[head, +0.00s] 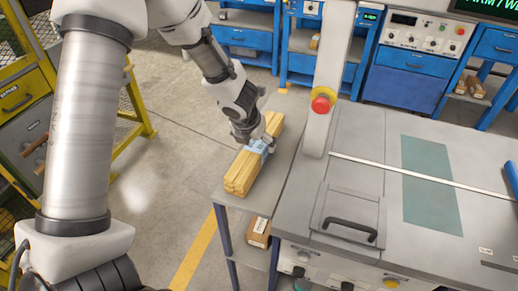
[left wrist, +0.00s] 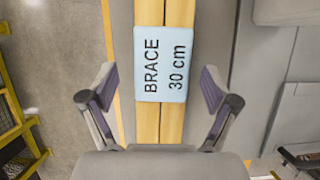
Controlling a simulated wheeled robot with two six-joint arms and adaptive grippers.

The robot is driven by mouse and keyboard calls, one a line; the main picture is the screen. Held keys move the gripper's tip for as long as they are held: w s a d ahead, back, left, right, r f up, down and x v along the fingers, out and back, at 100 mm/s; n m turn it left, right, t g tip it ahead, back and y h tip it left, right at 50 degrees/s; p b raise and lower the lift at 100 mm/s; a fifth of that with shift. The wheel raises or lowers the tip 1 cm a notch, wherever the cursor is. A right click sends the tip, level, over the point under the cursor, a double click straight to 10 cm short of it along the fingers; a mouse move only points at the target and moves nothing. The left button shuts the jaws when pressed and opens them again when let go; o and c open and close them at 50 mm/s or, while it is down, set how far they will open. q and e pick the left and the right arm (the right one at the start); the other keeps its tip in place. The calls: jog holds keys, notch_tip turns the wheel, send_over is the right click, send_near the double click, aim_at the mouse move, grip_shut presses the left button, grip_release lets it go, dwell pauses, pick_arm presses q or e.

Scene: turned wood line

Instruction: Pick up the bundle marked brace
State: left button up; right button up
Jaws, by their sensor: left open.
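The bundle marked brace (head: 242,174) is a stack of pale yellow wooden sticks lying on a narrow grey side table (head: 233,201). A light blue band around its middle reads "BRACE 30 cm" in the left wrist view (left wrist: 163,65). My left gripper (head: 259,142) is over the band in the head view, and its fingers hide part of the bundle. In the left wrist view my left gripper (left wrist: 164,90) is open, one finger on each side of the bundle, with gaps between the fingers and the wood. My right gripper is not in view.
A cardboard box (head: 258,232) sits below the side table. A yellow frame (head: 136,110) stands at the left. Open floor (head: 170,140) lies between.

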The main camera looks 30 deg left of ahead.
aim_at(257, 143)
pick_arm(q)
jog(key=x, duration=0.2)
jog(key=b+x, duration=0.1)
jog(key=x, duration=0.1)
jog(key=shift+w+f, duration=0.15)
jog(key=shift+w, duration=0.25)
jog(key=shift+s, duration=0.2)
jog(key=c, duration=0.4)
jog(key=shift+d, duration=0.1)
grip_shut()
jog(key=shift+r, duration=0.3)
